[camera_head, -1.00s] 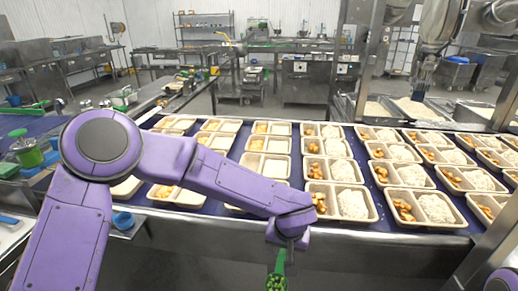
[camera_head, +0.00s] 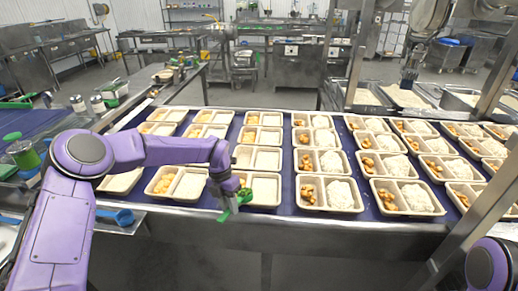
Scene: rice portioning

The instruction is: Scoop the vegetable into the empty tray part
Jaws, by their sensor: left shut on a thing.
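My left gripper (camera_head: 226,190) is shut on a green scoop (camera_head: 238,199) at the front edge of the belt. The scoop is at the near left corner of a two-part tray (camera_head: 266,203). Small green bits show around the scoop and that tray's left part; I cannot tell whether they lie in the scoop or the tray. The tray's right part looks empty. My gripper hides some of the tray's left side. My right gripper is out of view; only a purple part of my right arm shows at the lower right.
Rows of trays cover the blue belt (camera_head: 290,205). The trays to the right (camera_head: 341,193) hold rice and orange pieces. The tray just left (camera_head: 189,187) has orange pieces in one part. A metal frame post (camera_head: 475,220) stands at the right.

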